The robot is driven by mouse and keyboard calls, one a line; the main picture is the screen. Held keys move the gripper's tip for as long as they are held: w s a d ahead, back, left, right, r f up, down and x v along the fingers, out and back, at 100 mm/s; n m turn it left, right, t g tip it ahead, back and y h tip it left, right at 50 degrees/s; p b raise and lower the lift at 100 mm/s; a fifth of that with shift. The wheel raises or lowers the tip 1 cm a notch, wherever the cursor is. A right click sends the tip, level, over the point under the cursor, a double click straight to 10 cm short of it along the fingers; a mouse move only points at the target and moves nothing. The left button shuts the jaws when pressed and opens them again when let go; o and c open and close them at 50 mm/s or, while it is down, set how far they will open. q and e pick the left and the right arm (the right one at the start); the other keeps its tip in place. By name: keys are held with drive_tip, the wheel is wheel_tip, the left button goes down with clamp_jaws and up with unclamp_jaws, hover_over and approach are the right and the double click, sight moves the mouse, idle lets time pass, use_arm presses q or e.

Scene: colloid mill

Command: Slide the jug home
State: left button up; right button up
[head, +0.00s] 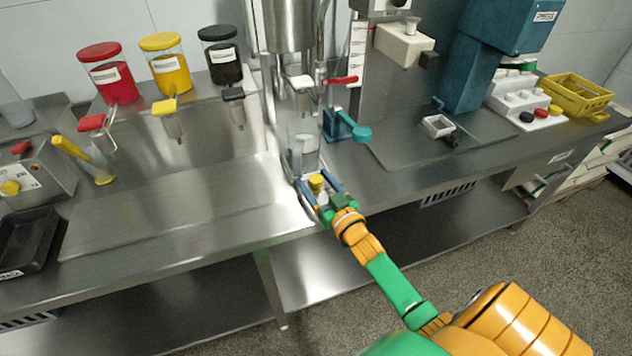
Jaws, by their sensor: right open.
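The jug (304,148) looks like a clear, pale vessel standing under the mill's spout (300,84), near the front edge of the steel bench. My right gripper (314,180) is open at the bench edge, just in front of the jug and pointing at it. A yellow knob (316,183) shows between its two blue fingers; I cannot tell whether the fingers touch it. The lower part of the jug is partly hidden by the gripper and knob. My left gripper is not in view.
A red-handled valve (343,80) and a teal lever piece (346,127) stand right of the jug. Red, yellow and black lidded canisters (170,73) stand at the back left. A black tray (28,238) lies far left. The bench (180,205) left of the jug is clear.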

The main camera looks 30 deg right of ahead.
drive_tip(key=shift+s, duration=0.1)
clamp_jaws()
idle(1.2)
